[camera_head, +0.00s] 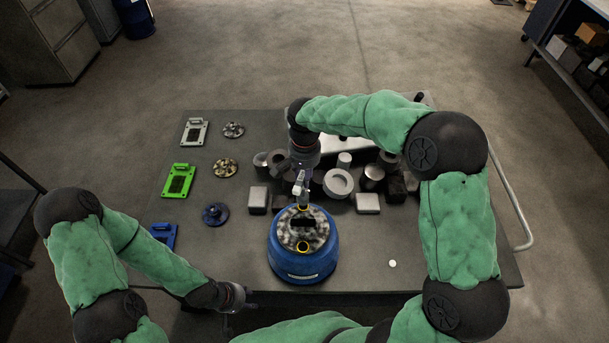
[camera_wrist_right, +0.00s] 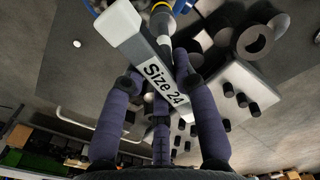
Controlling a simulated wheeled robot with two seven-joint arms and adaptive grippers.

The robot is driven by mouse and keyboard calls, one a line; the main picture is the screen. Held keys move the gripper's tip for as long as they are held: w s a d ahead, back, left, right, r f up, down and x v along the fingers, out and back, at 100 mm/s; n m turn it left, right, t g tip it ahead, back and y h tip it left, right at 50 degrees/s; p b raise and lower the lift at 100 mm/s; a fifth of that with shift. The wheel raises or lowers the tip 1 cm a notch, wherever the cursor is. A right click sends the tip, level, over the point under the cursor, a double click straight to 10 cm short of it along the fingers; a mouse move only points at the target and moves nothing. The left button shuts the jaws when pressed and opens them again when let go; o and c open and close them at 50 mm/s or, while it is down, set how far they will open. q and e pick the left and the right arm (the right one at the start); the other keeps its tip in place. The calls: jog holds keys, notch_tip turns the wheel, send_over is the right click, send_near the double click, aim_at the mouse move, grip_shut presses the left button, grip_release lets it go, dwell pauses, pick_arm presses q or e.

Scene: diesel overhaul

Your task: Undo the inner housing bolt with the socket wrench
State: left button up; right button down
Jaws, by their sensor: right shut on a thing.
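The blue housing (camera_head: 290,268) stands on the table's front middle. A mottled grey inner part (camera_head: 318,230) with a dark slot fills its top. One yellow-ringed bolt spot (camera_head: 303,247) shows at the near side of that part, another yellow ring (camera_head: 303,207) at the far side. My right gripper (camera_head: 301,176) is shut on the socket wrench (camera_head: 302,190), upright above the far ring; I cannot tell whether its socket is seated. The wrench, marked "Size 24", also shows between the fingers in the wrist view (camera_wrist_right: 150,62). My left gripper (camera_head: 240,299) is low at the table's front edge, fingers unclear.
Grey metal parts, including a ring (camera_head: 338,183) and blocks (camera_head: 368,203), crowd the table behind the housing. Green (camera_head: 179,181), grey (camera_head: 194,132) and blue plates lie at left beside round parts (camera_head: 215,214). A small white disc (camera_head: 392,264) lies right; the table (camera_head: 450,265) is mostly clear there.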

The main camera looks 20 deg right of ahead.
jog(key=shift+r, duration=0.15)
notch_tip(320, 180, up, 6)
jog(key=p, duration=0.4)
jog(key=shift+r, duration=0.1)
dwell(0.3)
jog(key=shift+s+a, duration=0.1)
jog(key=shift+s, duration=0.15)
jog(key=s+a+b, duration=0.1)
jog(key=s, duration=0.5)
jog(key=shift+a, duration=0.4)
jog(key=shift+d, duration=0.1)
